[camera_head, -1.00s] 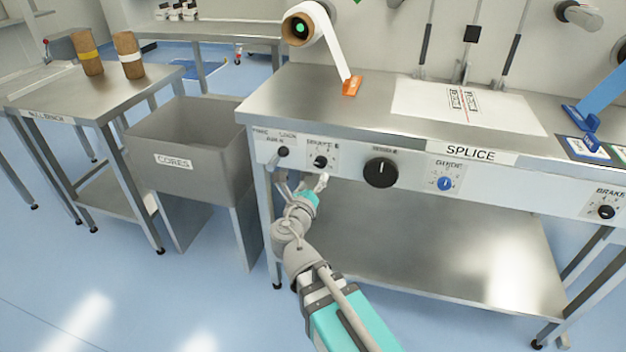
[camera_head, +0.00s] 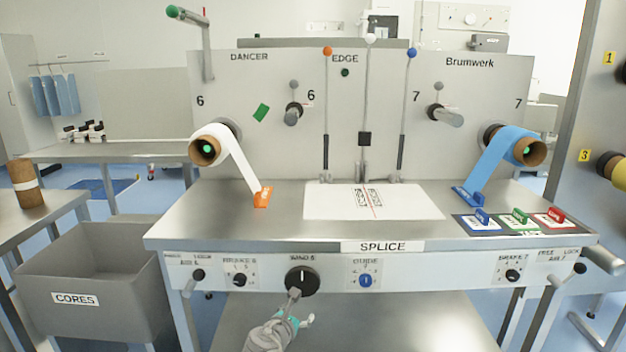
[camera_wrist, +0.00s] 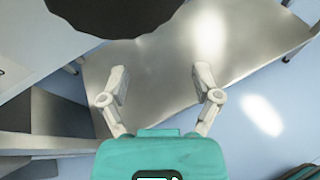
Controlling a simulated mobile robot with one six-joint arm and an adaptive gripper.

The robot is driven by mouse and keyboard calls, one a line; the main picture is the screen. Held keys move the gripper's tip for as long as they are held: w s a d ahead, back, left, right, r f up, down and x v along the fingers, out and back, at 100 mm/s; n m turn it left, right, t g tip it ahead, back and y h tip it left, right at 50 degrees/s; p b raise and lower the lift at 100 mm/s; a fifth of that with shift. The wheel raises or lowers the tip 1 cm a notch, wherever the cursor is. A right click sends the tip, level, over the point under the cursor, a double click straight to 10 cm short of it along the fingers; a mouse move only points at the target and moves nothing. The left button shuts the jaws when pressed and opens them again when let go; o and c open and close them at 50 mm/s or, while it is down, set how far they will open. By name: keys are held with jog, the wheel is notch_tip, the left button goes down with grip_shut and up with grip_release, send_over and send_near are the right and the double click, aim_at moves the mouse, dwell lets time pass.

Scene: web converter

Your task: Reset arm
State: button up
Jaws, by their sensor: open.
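My gripper (camera_head: 300,309) is just below the large black knob (camera_head: 302,281) on the front panel of the splice table (camera_head: 245,235). In the wrist view my gripper (camera_wrist: 161,82) has its two fingers spread apart with nothing between them. The large black knob (camera_wrist: 115,14) fills the top of the wrist view, beyond the fingertips. In the head view one finger overlaps the knob's lower edge; I cannot tell whether it touches. Most of my arm is out of the head view, with only the wrist end showing at the bottom.
Small knobs (camera_head: 240,280) and a blue knob (camera_head: 366,281) sit along the same panel. A grey cores bin (camera_head: 95,265) stands at left. A lower metal shelf (camera_wrist: 160,75) lies under the table. White (camera_head: 235,165) and blue (camera_head: 490,165) webs run down to the tabletop.

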jog(key=s+d+f+m+g+y, duration=0.2)
jog(key=s+d+f+m+g, duration=0.15)
jog(key=d+m, duration=0.5)
jog(key=s+d+f+m+g+y, duration=0.1)
jog(key=s+d+f+m+g, duration=0.35)
jog(key=m, duration=0.75)
jog(key=s+d+f+m+g+y, duration=0.2)
jog(key=d+f+m+g, duration=0.25)
jog(key=d+m, duration=0.45)
notch_tip(320, 180, up, 31)
jog(key=a+p, duration=0.1)
jog(key=p, duration=3)
jog(key=shift+r+g, duration=0.15)
jog(key=shift+g, duration=0.2)
